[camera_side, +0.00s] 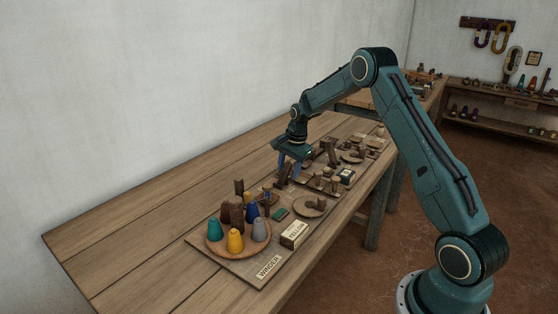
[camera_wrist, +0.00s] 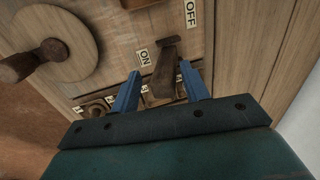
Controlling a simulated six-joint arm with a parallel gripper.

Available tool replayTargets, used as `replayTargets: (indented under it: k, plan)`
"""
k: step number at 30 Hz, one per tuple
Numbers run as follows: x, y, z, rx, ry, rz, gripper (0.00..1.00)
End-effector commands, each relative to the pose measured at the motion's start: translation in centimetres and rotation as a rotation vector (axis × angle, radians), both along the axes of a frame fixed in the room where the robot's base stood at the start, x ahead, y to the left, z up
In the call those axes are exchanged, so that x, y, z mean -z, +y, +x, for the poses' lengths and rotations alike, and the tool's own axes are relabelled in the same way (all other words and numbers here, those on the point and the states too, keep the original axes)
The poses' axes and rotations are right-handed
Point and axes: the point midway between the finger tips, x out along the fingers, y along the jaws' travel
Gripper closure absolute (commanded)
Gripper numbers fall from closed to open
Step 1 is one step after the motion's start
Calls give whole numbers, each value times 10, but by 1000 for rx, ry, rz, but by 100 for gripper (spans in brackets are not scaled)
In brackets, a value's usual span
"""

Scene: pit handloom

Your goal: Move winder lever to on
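In the wrist view a dark wooden lever (camera_wrist: 166,68) with a wider flat tip stands on a wooden board. An ON label (camera_wrist: 145,57) is at its left and an OFF label (camera_wrist: 190,14) is beyond its tip to the upper right. Which label it is set to, I cannot tell for sure. My gripper (camera_wrist: 160,85) is open, its two blue fingers on either side of the lever, with gaps showing. In the side view my gripper (camera_side: 290,164) points down over the middle of the bench, low among wooden parts. The lever cannot be told apart clearly there.
A board with a WINDER label (camera_side: 269,267) holds a round tray (camera_side: 213,249) of coloured cones and a YELLOW box (camera_side: 295,234). A round wooden disc with a knob (camera_wrist: 55,48) is left of the lever. The bench's left part (camera_side: 120,240) is clear.

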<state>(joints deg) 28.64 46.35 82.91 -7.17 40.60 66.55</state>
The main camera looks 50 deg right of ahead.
Motion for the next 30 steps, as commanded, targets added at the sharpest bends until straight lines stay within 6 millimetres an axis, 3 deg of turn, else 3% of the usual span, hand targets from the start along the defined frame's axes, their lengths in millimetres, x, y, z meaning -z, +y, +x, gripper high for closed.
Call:
replayTargets:
  k: [30]
  plan:
    - [-56, 0, 1, -1, -4, -2, 55]
